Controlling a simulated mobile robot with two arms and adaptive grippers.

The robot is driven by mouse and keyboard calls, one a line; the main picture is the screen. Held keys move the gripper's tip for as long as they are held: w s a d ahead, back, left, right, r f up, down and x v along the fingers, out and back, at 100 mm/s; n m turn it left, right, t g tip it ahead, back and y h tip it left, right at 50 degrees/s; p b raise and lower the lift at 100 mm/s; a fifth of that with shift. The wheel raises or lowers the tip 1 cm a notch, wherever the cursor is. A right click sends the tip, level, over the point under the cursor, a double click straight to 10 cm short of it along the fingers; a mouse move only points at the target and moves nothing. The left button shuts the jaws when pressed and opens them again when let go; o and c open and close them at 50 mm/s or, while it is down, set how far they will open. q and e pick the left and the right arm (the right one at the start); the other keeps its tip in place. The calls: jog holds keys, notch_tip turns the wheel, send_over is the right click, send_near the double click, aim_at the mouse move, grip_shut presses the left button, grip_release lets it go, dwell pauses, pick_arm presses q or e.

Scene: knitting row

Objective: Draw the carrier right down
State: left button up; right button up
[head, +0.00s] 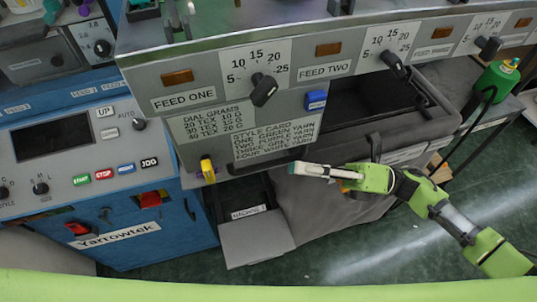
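I cannot tell for certain which part is the carrier; no label in view names it. On the grey machine front, a small blue block (316,99) sits right of the dial-grams card, and a small yellow block (208,169) sits lower, left of the style card. My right gripper (300,169) reaches in from the right, below the style card, its pale fingers pointing left. It is seen side-on, so I cannot tell whether it is open or shut. It is apart from the yellow block in the picture. My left gripper is not in view.
Dials labelled FEED ONE (264,89) and FEED TWO (395,65) line the upper panel. A blue control cabinet (140,225) stands left. An open dark drawer (373,98) is right of centre, with a green bottle (497,80) beyond.

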aim_at(269, 162)
jog(key=p+x, duration=0.2)
jog(key=x, duration=0.5)
jog(key=shift+a+r+p, duration=0.1)
jog(key=shift+a+p, duration=0.05)
jog(key=shift+p, duration=0.2)
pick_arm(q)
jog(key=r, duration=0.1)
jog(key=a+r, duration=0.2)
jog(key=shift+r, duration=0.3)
pick_arm(e)
jog(key=shift+a, duration=0.3)
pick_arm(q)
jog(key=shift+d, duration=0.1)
pick_arm(e)
grip_shut()
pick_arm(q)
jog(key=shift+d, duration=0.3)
